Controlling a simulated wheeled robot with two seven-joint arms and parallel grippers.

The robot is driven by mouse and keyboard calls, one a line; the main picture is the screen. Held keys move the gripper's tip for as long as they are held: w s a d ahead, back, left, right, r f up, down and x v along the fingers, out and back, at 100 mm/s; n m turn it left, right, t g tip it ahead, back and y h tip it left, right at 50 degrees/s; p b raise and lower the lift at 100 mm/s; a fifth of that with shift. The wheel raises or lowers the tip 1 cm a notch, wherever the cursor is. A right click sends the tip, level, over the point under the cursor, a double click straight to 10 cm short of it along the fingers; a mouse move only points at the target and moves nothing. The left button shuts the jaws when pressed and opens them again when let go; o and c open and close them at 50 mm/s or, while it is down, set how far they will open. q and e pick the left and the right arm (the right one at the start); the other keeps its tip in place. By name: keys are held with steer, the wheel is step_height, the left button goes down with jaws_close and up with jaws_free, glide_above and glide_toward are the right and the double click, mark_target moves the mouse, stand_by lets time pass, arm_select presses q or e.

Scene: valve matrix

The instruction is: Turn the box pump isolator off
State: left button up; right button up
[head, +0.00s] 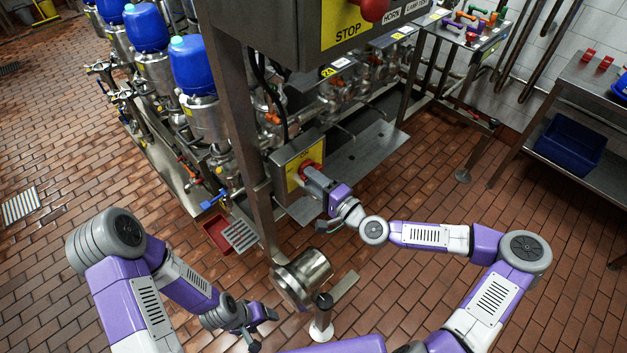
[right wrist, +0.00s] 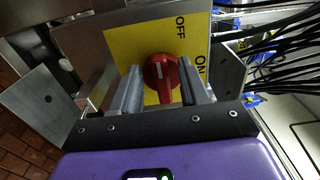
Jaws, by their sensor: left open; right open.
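The box pump isolator is a red rotary knob (right wrist: 162,76) on a yellow plate (right wrist: 128,45) marked OFF and ON. In the right wrist view its grip bar points down the picture, with a pale mark on the knob. I cannot tell surely which label it is set to. My right gripper (right wrist: 163,90) is open, with one finger on each side of the knob; contact is unclear. In the head view, the isolator box (head: 284,164) stands on the frame, and my right gripper (head: 312,177) partly hides the knob. My left gripper (head: 258,328) is open and empty, low over the floor.
A steel post (head: 240,110) stands left of the isolator. A control box (head: 300,30) marked STOP hangs above it. A steel pot (head: 302,278) is between my arms. Black cables (right wrist: 285,50) run right of the plate. Open tiled floor lies to the right.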

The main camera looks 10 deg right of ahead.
steer(key=v, duration=0.7)
steer(key=shift+s+p, duration=0.25)
steer(key=shift+p, duration=0.15)
steer(key=s+a+f+n+g+y, duration=0.1)
steer(key=s+a+f+g, duration=0.15)
steer(key=a+f, duration=0.25)
steer(key=s+a+f+n+g, duration=0.2)
steer(key=a+f+g, duration=0.1)
steer(key=a+f, duration=0.15)
steer(key=s+f+n+g+h, duration=0.1)
steer(key=s+f+g, duration=0.1)
steer(key=s+f, duration=0.1)
steer(key=s+a+f+n+g+h, duration=0.1)
steer(key=s+f+g, duration=0.1)
steer(key=s+f, duration=0.2)
steer(key=s+f+n+g, duration=0.1)
steer(key=s+f+g, duration=0.2)
steer(key=f, duration=0.3)
steer(key=shift+s+a+f+n+h, duration=0.2)
steer(key=shift+s+n+h, duration=0.1)
steer(key=shift+h, duration=0.1)
steer(key=s+d+f+n+g+h, duration=0.2)
steer(key=s+d+f+h, duration=0.1)
steer(key=d, duration=0.3)
steer(key=shift+s+d+f+h, duration=0.4)
steer(key=shift+f+h, duration=0.1)
steer(key=shift+f, duration=0.3)
